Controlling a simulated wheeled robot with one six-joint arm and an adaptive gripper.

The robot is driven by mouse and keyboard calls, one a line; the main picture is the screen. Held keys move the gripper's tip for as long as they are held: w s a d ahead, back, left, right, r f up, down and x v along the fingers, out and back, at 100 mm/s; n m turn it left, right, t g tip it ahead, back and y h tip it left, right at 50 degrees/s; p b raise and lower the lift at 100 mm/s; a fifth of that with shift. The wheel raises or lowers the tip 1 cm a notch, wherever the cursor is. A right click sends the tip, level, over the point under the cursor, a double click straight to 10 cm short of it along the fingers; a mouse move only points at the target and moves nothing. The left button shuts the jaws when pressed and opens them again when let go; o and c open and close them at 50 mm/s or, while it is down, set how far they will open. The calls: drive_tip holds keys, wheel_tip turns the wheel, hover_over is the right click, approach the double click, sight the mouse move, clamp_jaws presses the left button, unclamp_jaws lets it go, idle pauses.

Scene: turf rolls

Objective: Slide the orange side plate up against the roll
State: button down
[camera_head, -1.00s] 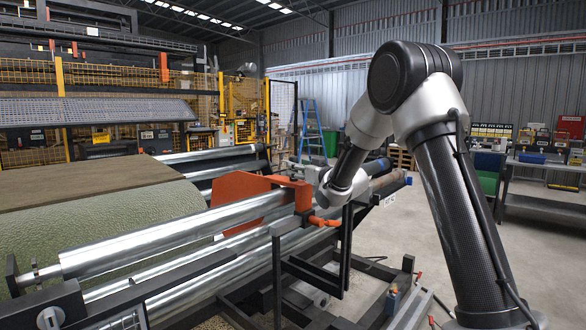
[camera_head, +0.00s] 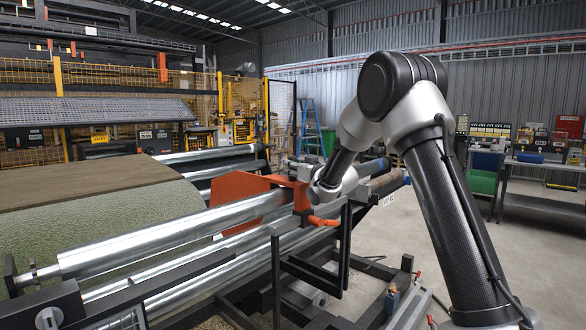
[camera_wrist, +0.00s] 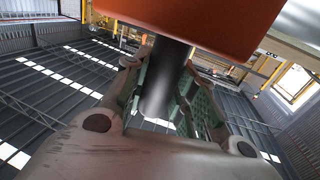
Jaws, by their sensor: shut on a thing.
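The orange side plate (camera_head: 236,187) stands upright near the right end of the green turf roll (camera_head: 90,235) in the head view. Its left edge lies very close to the roll's end; I cannot tell whether they touch. An orange block joined to it sits around the steel bar. My gripper (camera_wrist: 165,100) is shut on a dark round handle (camera_wrist: 168,65) that sticks out from the orange part (camera_wrist: 200,20) in the wrist view. In the head view my gripper (camera_head: 305,168) is just right of the plate, its fingertips partly hidden.
A long shiny steel bar (camera_head: 150,243) runs along the roll's front side. Black frame parts (camera_head: 345,245) stand below my wrist. A wooden board (camera_head: 90,183) lies over the roll. Open concrete floor (camera_head: 420,225) lies to the right.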

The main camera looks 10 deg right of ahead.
drive_tip(key=s+a, duration=0.1)
drive_tip(key=a, duration=0.1)
drive_tip(key=s+a, duration=0.3)
drive_tip(key=a, duration=0.1)
drive_tip(key=shift+s, duration=0.25)
drive_tip(key=c, duration=1.1)
unclamp_jaws()
drive_tip(key=shift+c, duration=0.2)
drive_tip(key=v, duration=1.2)
